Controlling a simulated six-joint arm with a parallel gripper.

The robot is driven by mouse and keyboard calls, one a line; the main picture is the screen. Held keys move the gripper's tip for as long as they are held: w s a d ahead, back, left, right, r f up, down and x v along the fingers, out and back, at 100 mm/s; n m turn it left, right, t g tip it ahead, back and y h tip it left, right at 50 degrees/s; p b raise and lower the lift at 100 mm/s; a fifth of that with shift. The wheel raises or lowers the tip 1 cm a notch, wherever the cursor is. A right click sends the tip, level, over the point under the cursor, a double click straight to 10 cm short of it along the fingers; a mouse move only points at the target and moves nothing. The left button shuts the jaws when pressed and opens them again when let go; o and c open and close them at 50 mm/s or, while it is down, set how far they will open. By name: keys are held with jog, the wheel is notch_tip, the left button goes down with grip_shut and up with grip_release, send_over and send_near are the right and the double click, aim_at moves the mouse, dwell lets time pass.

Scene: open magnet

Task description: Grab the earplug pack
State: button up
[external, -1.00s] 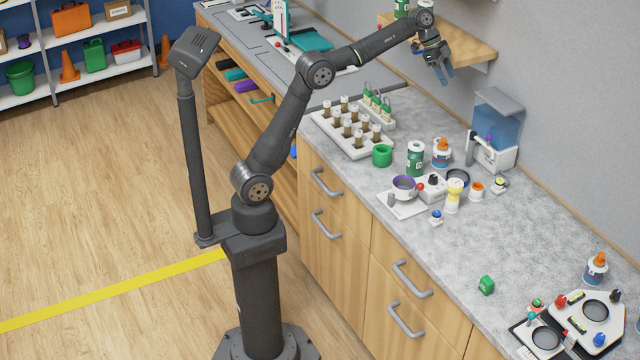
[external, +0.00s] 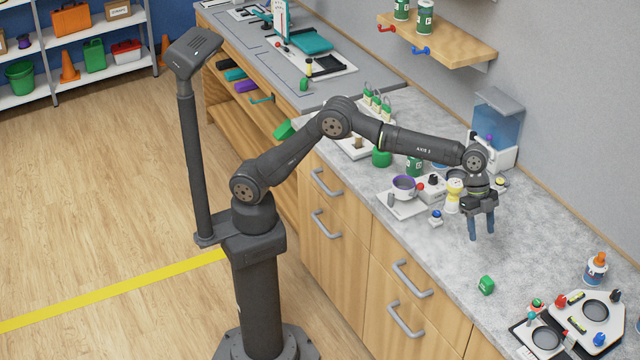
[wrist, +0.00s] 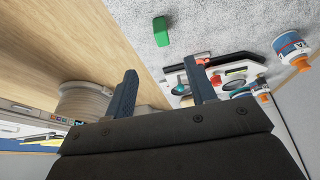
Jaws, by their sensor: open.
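The earplug pack, which I take to be the small green block (external: 487,285), lies on the grey speckled countertop near its front edge. In the wrist view the green pack (wrist: 161,31) shows at the top, beyond the fingertips. My gripper (external: 482,236) points down above the counter, behind the pack in the external view, with its two blue fingers apart. In the wrist view the gripper (wrist: 161,70) is open with nothing between its fingers. The gripper and the pack are apart.
A white panel with knobs and round recesses (external: 562,325) and an orange-capped bottle (external: 596,268) stand to the right of the pack. A white cup station (external: 404,203), a yellow-and-white container (external: 454,195) and other small items crowd the counter to the left. Counter around the pack is clear.

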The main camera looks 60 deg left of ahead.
send_near(485, 277)
jog(key=x, duration=0.5)
jog(key=shift+a+f, duration=0.1)
jog(key=shift+x, duration=3.25)
jog(key=c, duration=1.1)
jog(key=shift+o, duration=0.2)
